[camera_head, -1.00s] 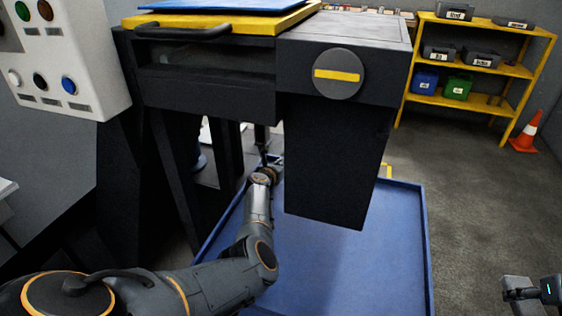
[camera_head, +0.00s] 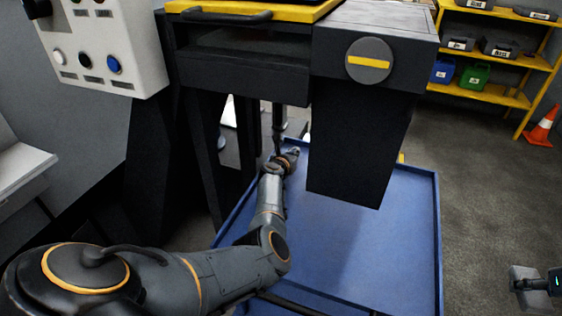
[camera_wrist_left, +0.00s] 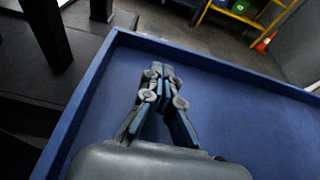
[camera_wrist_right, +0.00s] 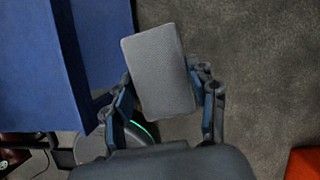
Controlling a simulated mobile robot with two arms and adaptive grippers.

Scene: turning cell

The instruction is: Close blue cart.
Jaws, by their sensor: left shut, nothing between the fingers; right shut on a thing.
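The blue cart (camera_head: 400,240) is a shallow blue tray with raised rims. It stands under the front of the dark machine, and its back left part runs behind the machine's hanging block. My left arm reaches over the cart's left side to its back left part. In the left wrist view, my left gripper (camera_wrist_left: 161,72) is shut and empty, above the cart floor and inside the rim. My right gripper (camera_wrist_right: 163,90) is shut on a grey block (camera_wrist_right: 160,65), outside the cart and to its right. The grey block also shows at the head view's lower right edge (camera_head: 522,280).
The dark machine (camera_head: 240,82) has a yellow-edged top and a round knob with a yellow bar. A control panel (camera_head: 110,45) is at left. A yellow shelf (camera_head: 490,93) with bins and an orange cone (camera_head: 542,128) stand at back right.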

